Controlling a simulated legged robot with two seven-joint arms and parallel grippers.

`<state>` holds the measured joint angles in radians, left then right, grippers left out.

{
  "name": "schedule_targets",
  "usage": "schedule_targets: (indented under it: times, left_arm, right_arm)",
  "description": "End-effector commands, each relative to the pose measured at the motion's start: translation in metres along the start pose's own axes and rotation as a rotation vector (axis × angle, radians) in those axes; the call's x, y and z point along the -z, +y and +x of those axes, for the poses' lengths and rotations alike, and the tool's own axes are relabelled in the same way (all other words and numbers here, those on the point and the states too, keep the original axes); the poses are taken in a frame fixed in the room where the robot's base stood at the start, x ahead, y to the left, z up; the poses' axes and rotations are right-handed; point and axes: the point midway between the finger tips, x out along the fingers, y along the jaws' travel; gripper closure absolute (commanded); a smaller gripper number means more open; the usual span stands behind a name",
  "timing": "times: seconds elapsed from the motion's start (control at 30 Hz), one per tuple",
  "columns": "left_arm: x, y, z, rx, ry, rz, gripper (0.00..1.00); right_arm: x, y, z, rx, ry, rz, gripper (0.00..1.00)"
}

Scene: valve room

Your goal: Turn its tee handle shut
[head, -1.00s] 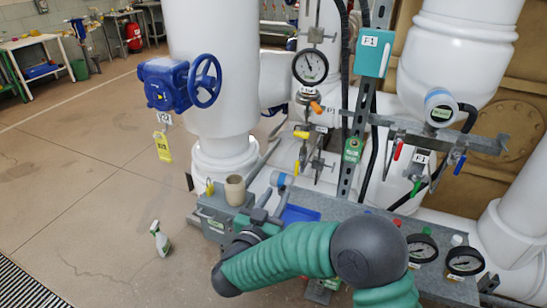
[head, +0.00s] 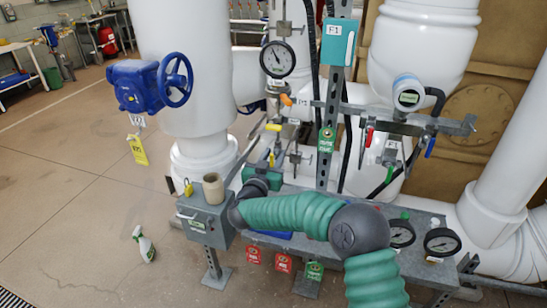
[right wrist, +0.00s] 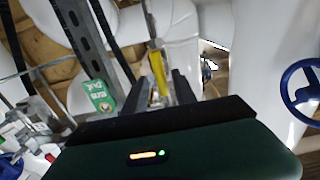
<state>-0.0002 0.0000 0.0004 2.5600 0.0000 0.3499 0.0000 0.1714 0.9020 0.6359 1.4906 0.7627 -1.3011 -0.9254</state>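Two small metal tee handles show on the thin gauge piping in the head view: an upper tee handle (head: 283,29) above the round gauge (head: 277,58), and a lower tee handle (head: 299,157) right of the yellow levers. I cannot tell which one is meant. My right gripper (head: 273,168) is beside the lower piping, largely hidden by its own wrist. In the right wrist view its two dark fingers (right wrist: 159,92) stand apart. A yellow lever (right wrist: 158,70) and a small metal fitting show between or beyond them; contact cannot be told. My left gripper is out of view.
A blue handwheel valve (head: 175,80) is at left. A grey box (head: 203,215) with a tan cup (head: 213,187) stands by my forearm. A slotted upright (head: 333,120) and red and blue levers are at right. A spray bottle (head: 143,243) stands on open floor.

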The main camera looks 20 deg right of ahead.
Motion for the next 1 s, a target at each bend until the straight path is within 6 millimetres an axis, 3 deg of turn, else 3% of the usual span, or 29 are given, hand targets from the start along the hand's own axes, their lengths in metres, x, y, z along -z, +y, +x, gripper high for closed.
schedule_targets:
  times: [0.1, 0.37, 1.0]
  left_arm:
    - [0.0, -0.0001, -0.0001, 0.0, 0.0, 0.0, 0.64]
    - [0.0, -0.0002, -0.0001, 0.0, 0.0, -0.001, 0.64]
    - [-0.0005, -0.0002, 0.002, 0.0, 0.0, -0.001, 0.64]
  right_arm:
    - [0.0006, -0.0012, -0.0012, 0.001, 0.001, 0.0, 0.68]
    - [0.0001, -0.001, -0.0009, 0.002, 0.0, 0.001, 1.0]
    - [-0.0004, 0.0011, -0.0002, 0.002, 0.0, 0.091, 1.0]
